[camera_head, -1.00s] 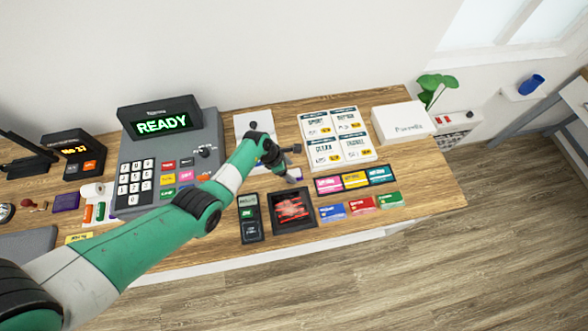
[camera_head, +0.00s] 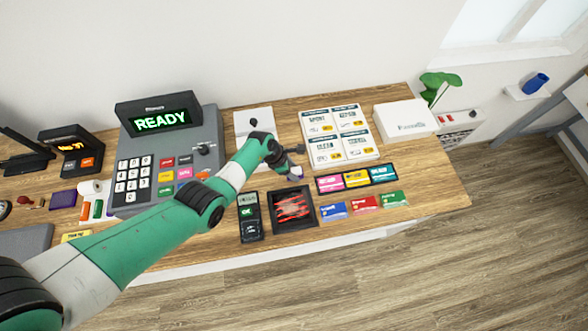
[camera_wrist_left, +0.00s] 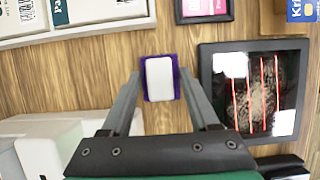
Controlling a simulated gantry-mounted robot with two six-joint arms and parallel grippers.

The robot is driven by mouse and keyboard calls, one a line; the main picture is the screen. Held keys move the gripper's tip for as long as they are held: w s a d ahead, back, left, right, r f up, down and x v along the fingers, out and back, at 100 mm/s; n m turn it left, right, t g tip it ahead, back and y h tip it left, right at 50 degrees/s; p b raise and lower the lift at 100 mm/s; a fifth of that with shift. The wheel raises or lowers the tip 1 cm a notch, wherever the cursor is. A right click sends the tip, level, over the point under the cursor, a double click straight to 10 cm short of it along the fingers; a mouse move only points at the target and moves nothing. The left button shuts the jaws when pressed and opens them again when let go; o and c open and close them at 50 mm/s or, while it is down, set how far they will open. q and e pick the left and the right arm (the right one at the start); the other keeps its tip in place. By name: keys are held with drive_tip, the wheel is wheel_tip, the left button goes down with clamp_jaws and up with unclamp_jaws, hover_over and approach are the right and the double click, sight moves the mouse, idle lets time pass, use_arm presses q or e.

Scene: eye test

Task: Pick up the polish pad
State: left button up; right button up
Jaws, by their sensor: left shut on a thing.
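The polish pad (camera_wrist_left: 160,80), a small white block with purple edges, sits between the two fingers of my left gripper (camera_wrist_left: 160,74) in the left wrist view. The fingers press on its two sides, so the gripper is shut on it. In the head view my left gripper (camera_head: 294,160) is low over the wooden counter, left of the row of coloured cards. The pad is mostly hidden by the gripper there. I cannot tell whether it touches the counter. My right gripper is not in view.
A black tray with red lines (camera_head: 292,208) lies just in front of the gripper. A card terminal (camera_head: 250,216) is beside it. Coloured cards (camera_head: 357,180) and a price board (camera_head: 340,137) lie to the right. A grey register (camera_head: 168,150) stands left.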

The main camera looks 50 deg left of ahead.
sight(298, 170)
use_arm(q)
drive_tip(key=shift+r+p, duration=0.4)
drive_tip(key=shift+r, duration=0.2)
wheel_tip(298, 170, up, 3)
drive_tip(key=shift+s+f+p, duration=0.1)
drive_tip(key=shift+p, duration=0.95)
drive_tip(key=s+d+r+p, duration=0.3)
drive_tip(key=s+r+p, duration=0.3)
drive_tip(key=s+r, duration=0.3)
drive_tip(key=s, duration=0.4)
drive_tip(key=shift+s+p, duration=0.25)
drive_tip(key=shift+p, duration=0.1)
